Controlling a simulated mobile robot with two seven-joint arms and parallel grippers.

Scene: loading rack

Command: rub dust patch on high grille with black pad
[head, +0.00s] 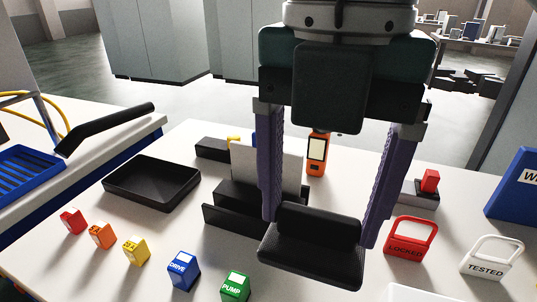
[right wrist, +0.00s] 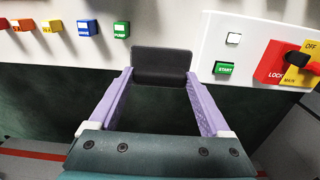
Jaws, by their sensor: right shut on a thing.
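The black pad (head: 315,250) is held between the purple fingers of my right gripper (head: 318,228), above the front part of the white table. It has a broad flat base with a raised grip along its back. In the right wrist view the black pad (right wrist: 162,65) spans the gap between the fingertips of my right gripper (right wrist: 160,80), which touch its sides. I do not see the high grille or a dust patch in either view. My left gripper is not in view.
The white table (head: 75,270) bears a black tray (head: 152,183), small coloured labelled blocks (head: 136,250), an orange device (head: 317,153), and padlock-shaped tags marked LOCKED (head: 409,240) and TESTED (head: 490,262). Grey cabinets (head: 150,40) stand behind. A blue slatted tray (head: 28,168) lies left.

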